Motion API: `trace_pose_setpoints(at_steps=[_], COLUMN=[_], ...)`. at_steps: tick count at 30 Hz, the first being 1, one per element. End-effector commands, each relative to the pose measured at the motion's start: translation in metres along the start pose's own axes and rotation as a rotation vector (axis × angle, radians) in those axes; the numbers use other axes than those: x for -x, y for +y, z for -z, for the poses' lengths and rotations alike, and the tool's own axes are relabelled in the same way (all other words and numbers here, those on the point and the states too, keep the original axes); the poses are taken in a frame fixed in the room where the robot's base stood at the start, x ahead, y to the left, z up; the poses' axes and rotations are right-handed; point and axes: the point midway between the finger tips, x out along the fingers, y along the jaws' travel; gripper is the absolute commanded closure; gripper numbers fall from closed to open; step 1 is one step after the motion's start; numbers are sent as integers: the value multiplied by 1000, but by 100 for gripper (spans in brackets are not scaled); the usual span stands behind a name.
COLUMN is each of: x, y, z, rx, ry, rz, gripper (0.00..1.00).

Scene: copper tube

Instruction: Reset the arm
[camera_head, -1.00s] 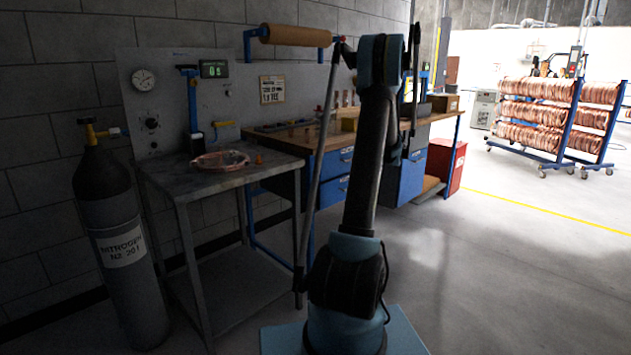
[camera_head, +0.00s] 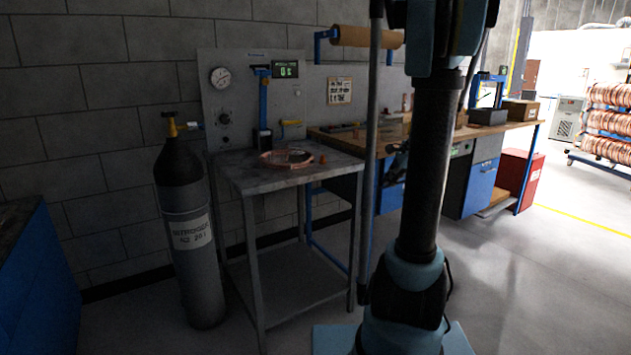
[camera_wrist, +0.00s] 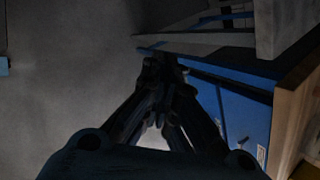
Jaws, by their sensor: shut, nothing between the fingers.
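My gripper (camera_wrist: 163,75) shows in the wrist view with its dark fingers drawn together at the tips and nothing between them. Below its tips in that view is a blue cabinet front (camera_wrist: 235,112); I cannot tell the gap between them. In the head view my arm (camera_head: 428,170) stands upright right of centre, its upper part cut off by the top edge. A copper tube coil (camera_head: 287,158) lies on the grey metal table (camera_head: 270,180), left of my arm, with a small copper piece beside it.
A nitrogen cylinder (camera_head: 190,235) stands left of the table. A workbench (camera_head: 485,135) with blue drawers runs behind my arm, with a red cabinet (camera_head: 520,178) at its right. A rack of copper coils (camera_head: 607,125) stands far right. Open floor (camera_head: 560,280) lies at the right.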

Motion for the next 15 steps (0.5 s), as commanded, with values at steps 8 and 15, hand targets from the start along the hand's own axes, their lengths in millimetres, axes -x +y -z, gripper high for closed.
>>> trace_pose_setpoints(at_steps=[8,15], x=[18,28], y=[71,134], z=[-46,-71], rx=[320,598], ry=[40,65], rz=[-72,-139], gripper=[100,100])
